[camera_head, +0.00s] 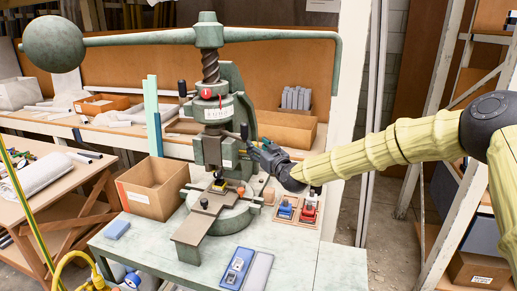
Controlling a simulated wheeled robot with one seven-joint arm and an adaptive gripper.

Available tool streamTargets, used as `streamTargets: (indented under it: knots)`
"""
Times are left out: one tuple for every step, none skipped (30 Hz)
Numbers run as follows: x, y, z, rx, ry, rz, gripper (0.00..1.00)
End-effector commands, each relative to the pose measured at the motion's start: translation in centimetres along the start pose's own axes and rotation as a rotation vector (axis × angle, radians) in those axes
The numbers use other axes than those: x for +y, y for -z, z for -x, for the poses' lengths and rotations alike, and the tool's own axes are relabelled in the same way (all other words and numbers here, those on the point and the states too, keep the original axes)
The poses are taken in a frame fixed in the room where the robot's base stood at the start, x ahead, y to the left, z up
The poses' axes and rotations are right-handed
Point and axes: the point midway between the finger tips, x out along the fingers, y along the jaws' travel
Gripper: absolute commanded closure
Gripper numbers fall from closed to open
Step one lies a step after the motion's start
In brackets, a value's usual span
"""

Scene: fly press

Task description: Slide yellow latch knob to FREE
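The green fly press (233,95) stands on the grey-green bench at the centre. My gripper (252,150) is at the right side of the press, level with its ram block, with its fingertips pointing left toward the frame. The fingers are small and overlap the dark press parts, so their opening and any contact are unclear. No FREE mark is readable, and my gripper may hide part of the latch area.
The press's long bar (140,38) and ball weight (54,44) span overhead. A cardboard box (153,190) stands left of the press. Red and blue items in trays (297,210) sit below my forearm. A blue tray (237,266) lies at the bench front.

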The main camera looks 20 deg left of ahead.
Motion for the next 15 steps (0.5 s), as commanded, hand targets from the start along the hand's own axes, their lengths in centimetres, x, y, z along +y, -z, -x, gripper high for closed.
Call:
streamTargets:
  knots:
    - [-0.1, 0.0, -0.1, 0.000, 0.002, 0.000, 0.55]
    - [-0.2, 0.0, -0.1, 0.000, 0.002, 0.000, 0.55]
    - [-0.2, 0.0, -0.1, 0.000, 0.002, 0.000, 0.55]
    - [-0.2, 0.0, 0.0, 0.000, 0.002, 0.000, 0.55]
    - [-0.2, 0.0, 0.1, 0.000, 0.002, 0.000, 0.55]
    - [-0.1, 0.1, 0.3, 0.000, 0.002, 0.000, 0.55]
    - [-0.1, 0.1, 0.5, 0.000, 0.001, 0.001, 0.55]
    - [0.0, 0.1, 0.8, 0.000, 0.001, 0.001, 0.55]
    - [-0.1, 0.1, 1.2, 0.000, 0.001, 0.001, 0.55]
    - [-0.1, 0.1, 1.6, 0.001, 0.001, 0.001, 0.55]
    - [0.0, 0.1, 2.0, 0.001, 0.001, 0.001, 0.55]
    - [0.0, 0.1, 2.7, -0.001, 0.001, 0.001, 0.55]
    - [0.1, 0.1, 3.2, -0.001, 0.000, 0.001, 0.55]
    - [0.0, 0.1, 3.8, 0.000, 0.000, 0.000, 0.55]
    - [0.0, 0.1, 4.6, 0.000, 0.001, 0.001, 0.55]
